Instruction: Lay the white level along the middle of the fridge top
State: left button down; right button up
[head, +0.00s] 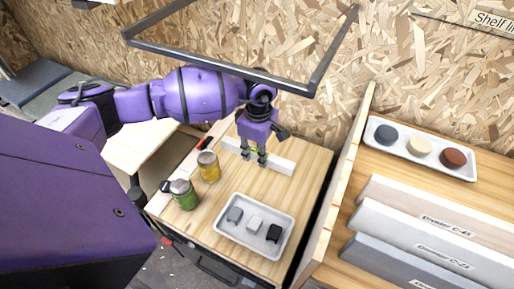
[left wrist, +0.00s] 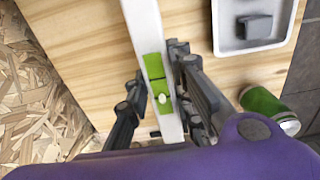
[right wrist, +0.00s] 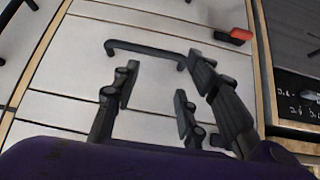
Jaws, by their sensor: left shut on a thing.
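The white level (head: 278,163) lies lengthwise across the back part of the wooden fridge top (head: 308,172). My left gripper (head: 254,160) points down and is shut on the level near its green vial block, which shows clearly in the left wrist view (left wrist: 153,68). The level looks flat and on or just above the wood; I cannot tell if it touches. My right gripper (right wrist: 152,105) is open and empty, away from the top, in front of pale panels with a dark handle (right wrist: 145,49).
A white tray (head: 222,228) with small blocks sits in front of the level. A yellow jar (head: 208,168) and a green jar (head: 184,195) stand at the left edge. A wooden divider (head: 335,200) borders the right side; chipboard wall stands behind.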

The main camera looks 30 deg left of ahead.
pick_arm(q)
jog(key=shift+d+f, duration=0.15)
jog(key=shift+f, duration=0.15)
jog(key=b, duration=0.3)
send_over(257, 177)
jog(key=shift+d+f, duration=0.15)
jog(key=shift+f, duration=2.8)
jog(key=shift+f+b, duration=0.8)
jog(key=shift+f, duration=0.65)
pick_arm(e)
jog(key=f, duration=0.2)
jog(key=s+f, duration=0.1)
jog(key=f, duration=0.1)
jog(key=shift+f, duration=0.4)
jog(key=shift+w, duration=0.15)
